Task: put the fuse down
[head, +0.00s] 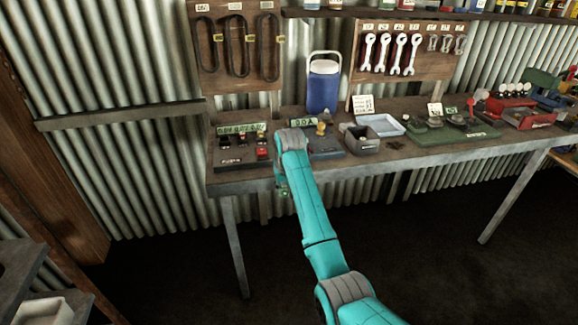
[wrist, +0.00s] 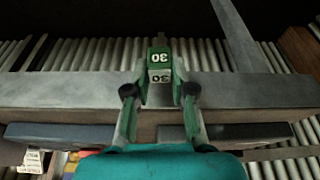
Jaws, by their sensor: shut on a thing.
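In the wrist view a green fuse (wrist: 159,62) with pale faces marked 30 is held between the fingertips of my gripper (wrist: 159,92). The gripper is shut on it, and the fuse appears in front of the bench's front edge. In the head view my gripper (head: 283,190) hangs at the bench front, mostly behind my arm; the fuse is too small to make out there. A dark fuse block (head: 228,164) with several coloured fuses stands at the bench's left end. A blue block (head: 328,150) lies to its right, partly behind my arm.
The grey bench (head: 395,158) runs along the corrugated wall. A grey open bin (head: 361,140), a pale tray (head: 381,126), a blue cooler jug (head: 323,84) and a green board (head: 450,134) stand on it. Bare strips show along its front edge.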

